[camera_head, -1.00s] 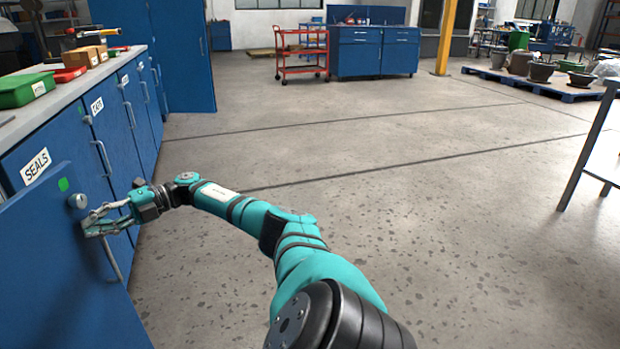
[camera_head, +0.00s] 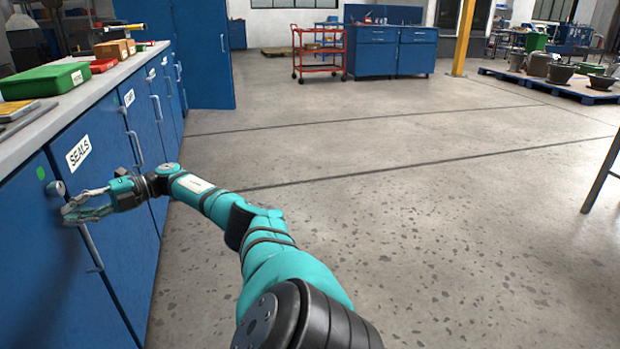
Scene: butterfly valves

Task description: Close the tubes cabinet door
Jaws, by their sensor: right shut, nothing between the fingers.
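A blue cabinet door (camera_head: 35,265) with a green dot, a round knob and a long handle fills the lower left. Its name label is not in view, so I cannot tell from lettering that it is the tubes door. It now stands almost in line with the cabinet front; I cannot tell whether it is fully flush. My right gripper (camera_head: 68,213) is shut and empty, with its fingers against or very near the outer face of this door, just below the knob and by the handle's top. My left gripper is not in view.
The SEALS door (camera_head: 100,180) and further blue doors run along the counter (camera_head: 110,80), all closed. Green and red bins lie on top. A tall blue cabinet (camera_head: 203,55) stands beyond. A red cart (camera_head: 318,55) is far back.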

